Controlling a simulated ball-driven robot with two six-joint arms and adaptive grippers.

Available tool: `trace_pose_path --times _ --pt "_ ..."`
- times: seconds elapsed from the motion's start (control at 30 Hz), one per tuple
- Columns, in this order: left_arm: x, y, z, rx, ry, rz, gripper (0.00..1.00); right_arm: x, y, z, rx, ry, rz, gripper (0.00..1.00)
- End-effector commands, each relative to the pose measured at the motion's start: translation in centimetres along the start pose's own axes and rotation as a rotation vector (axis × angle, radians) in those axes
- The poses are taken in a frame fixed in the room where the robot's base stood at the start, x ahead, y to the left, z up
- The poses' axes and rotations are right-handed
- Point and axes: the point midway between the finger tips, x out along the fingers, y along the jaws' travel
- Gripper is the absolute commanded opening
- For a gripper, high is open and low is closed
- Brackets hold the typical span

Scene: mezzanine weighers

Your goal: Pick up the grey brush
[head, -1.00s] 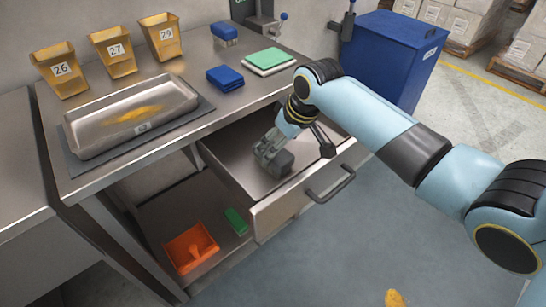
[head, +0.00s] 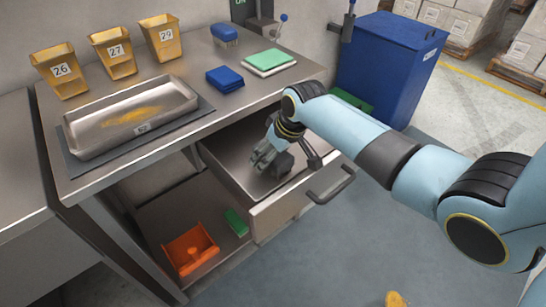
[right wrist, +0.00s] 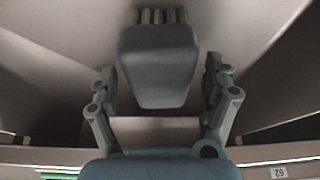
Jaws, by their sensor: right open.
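The grey brush (head: 283,165) lies inside the open drawer under the bench. In the right wrist view the grey brush (right wrist: 160,62) shows its dark block, with pale bristle-like tufts at its top edge. My right gripper (head: 264,156) reaches down into the drawer right beside the brush, partly hiding it in the head view. In the right wrist view my right gripper (right wrist: 160,88) is open, with one finger to each side of the brush and visible gaps between. My left gripper is not in view.
The open drawer (head: 262,212) has a bar handle (head: 331,186) at its front. A lower shelf holds an orange tray (head: 180,262) and a green block (head: 236,222). The bench top bears a metal pan (head: 85,145), yellow bins and blue items. A blue bin (head: 385,65) stands behind.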

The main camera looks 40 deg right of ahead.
Motion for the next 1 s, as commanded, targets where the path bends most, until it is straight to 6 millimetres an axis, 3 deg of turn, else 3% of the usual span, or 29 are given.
trace_pose_path --times 0.37,0.83,1.0 --pt "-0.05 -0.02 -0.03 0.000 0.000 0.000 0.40 0.14 -0.02 0.06 0.000 0.000 0.000 0.81" --pt "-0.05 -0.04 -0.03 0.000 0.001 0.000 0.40 0.14 -0.02 0.07 0.000 0.000 0.000 0.20" --pt "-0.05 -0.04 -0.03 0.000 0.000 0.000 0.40 0.13 -0.02 0.04 0.000 0.000 0.000 0.19"
